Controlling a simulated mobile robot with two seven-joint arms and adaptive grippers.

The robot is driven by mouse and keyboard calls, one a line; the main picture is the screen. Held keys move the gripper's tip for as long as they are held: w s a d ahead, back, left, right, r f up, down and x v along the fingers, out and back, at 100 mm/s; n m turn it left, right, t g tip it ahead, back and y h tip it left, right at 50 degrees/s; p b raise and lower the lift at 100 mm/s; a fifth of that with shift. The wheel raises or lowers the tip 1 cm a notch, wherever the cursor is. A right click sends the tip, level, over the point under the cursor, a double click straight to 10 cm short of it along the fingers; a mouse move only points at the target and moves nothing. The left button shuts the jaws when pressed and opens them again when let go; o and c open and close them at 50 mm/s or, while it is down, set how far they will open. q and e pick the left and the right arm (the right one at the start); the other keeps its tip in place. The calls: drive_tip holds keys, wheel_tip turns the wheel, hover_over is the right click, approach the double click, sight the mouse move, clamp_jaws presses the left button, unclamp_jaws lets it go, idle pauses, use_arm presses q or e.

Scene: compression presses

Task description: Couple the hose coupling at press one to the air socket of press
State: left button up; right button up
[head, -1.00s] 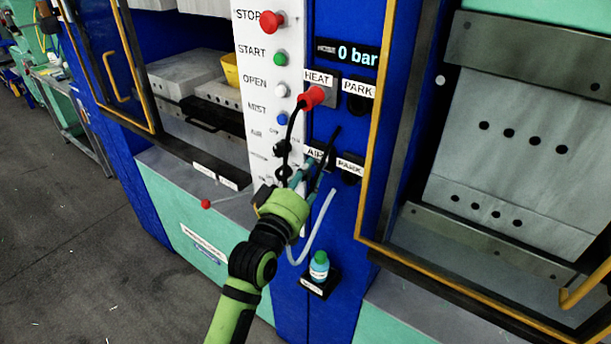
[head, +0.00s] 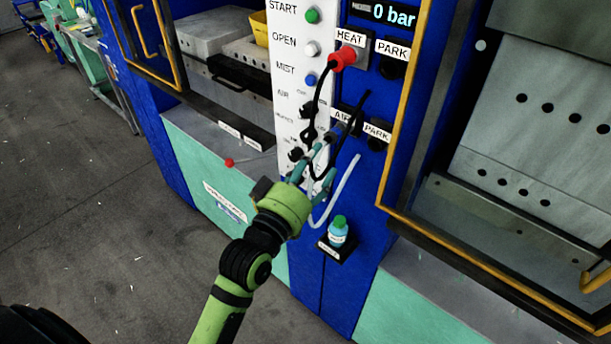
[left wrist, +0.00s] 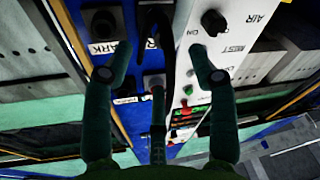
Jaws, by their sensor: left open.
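The air socket sits under the AIR label (head: 342,116) on the blue panel, mostly behind my gripper and a black cable. A small blue-grey piece (head: 338,130), perhaps the hose coupling, shows there; I cannot tell whether it is seated. A pale hose (head: 346,178) loops below. My left gripper (head: 328,158) is open just below and left of the AIR label. My right gripper is not in view.
A red plug (head: 343,56) is at the HEAT socket, with its black cable looping near my fingers. The PARK socket (head: 376,143) is just right of AIR. A small bottle (head: 338,230) stands on a black ledge below. Yellow-edged press doors flank the panel.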

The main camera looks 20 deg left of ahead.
use_arm(q)
drive_tip(key=shift+s+a+f, duration=0.1)
drive_tip(key=shift+s+a, duration=0.05)
drive_tip(key=shift+s, duration=0.75)
drive_tip(key=shift+s+a+f, duration=0.1)
drive_tip(key=shift+s+a, duration=0.05)
drive_tip(key=shift+s, duration=0.7)
wheel_tip(320, 180, down, 22)
drive_tip(key=w+r+m+g+b, duration=0.1)
drive_tip(key=g+b, duration=0.2)
drive_tip(key=g, duration=0.1)
drive_tip(key=s+f+m+g+y+b, duration=0.1)
drive_tip(key=s+f+g, duration=0.25)
drive_tip(key=f, duration=0.85)
drive_tip(key=s+f+m+g+b, duration=0.15)
drive_tip(key=s+f, duration=0.35)
drive_tip(key=f, duration=0.8)
drive_tip(key=s+a+f+g+y+b, duration=0.15)
drive_tip(key=s+f+g, duration=0.25)
drive_tip(key=s+f, duration=0.9)
drive_tip(key=s+a+f+m+g+b, duration=0.1)
drive_tip(key=s+a+f+g, duration=0.1)
drive_tip(key=s+f, duration=0.3)
drive_tip(key=s+a+f+m+g+b, duration=0.1)
drive_tip(key=s+f, duration=0.5)
drive_tip(key=s, duration=0.8)
drive_tip(key=shift+a+f+m+g, duration=0.15)
drive_tip(key=shift+a+m+g, duration=0.45)
drive_tip(key=shift+g, duration=0.5)
